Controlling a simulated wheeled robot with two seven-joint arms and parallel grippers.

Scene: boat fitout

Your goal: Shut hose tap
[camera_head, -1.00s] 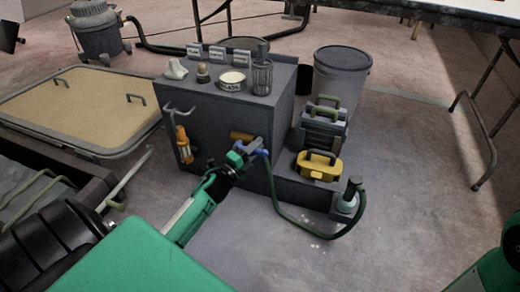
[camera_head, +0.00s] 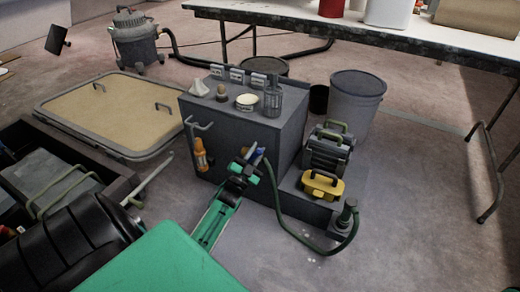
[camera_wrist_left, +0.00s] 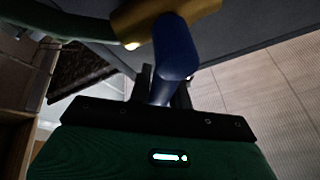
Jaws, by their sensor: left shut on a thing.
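The hose tap has a brass body (camera_wrist_left: 150,18) and a blue handle (camera_wrist_left: 173,55), seen close up in the left wrist view. The green hose (camera_head: 281,218) hangs from the tap and curves along the floor to the right. My right gripper is not in view.
A low grey step beside the cabinet carries a yellow case (camera_head: 322,186) and a dark case (camera_head: 328,152). An orange lamp (camera_head: 201,155) hangs on the cabinet's left side. A grey bin (camera_head: 355,105) stands behind. The floor at front right is clear.

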